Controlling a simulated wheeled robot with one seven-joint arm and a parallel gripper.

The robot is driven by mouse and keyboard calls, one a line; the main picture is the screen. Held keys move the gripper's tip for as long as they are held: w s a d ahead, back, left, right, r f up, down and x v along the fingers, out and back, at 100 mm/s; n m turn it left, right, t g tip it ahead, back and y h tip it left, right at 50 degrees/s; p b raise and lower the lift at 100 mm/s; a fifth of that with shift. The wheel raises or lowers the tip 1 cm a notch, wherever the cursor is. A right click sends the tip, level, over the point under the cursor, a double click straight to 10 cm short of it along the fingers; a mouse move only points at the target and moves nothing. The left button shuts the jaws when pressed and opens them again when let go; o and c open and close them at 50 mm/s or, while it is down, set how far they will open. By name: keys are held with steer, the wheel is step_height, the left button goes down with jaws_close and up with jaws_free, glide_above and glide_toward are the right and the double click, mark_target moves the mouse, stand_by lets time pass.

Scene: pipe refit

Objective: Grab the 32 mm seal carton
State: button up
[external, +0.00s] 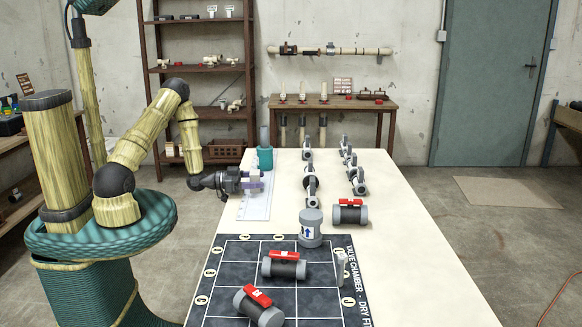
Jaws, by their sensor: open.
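My gripper (258,182) is low over the left edge of the cream table, above a white ruled sheet. Its jaws are open and point right. A small pale lilac and white shape (252,186) shows at the jaws; I cannot tell whether it is a carton or part of the fingers. No carton can be read as the 32 mm seal carton at this size.
A teal container (265,158) stands just behind my gripper. A grey cylinder with a blue arrow (311,232) and red-handled valves (284,266) stand on or near the dark grid mat (228,262). Grey clamps (309,188) line the table's middle. The right front is clear.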

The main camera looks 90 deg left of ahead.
mark_target(255, 172)
stand_by(0.4)
steer(key=c, duration=1.1)
steer(key=shift+r, duration=0.1)
step_height(255, 172, up, 10)
steer(key=shift+f+p, duration=0.1)
steer(key=shift+p, duration=0.45)
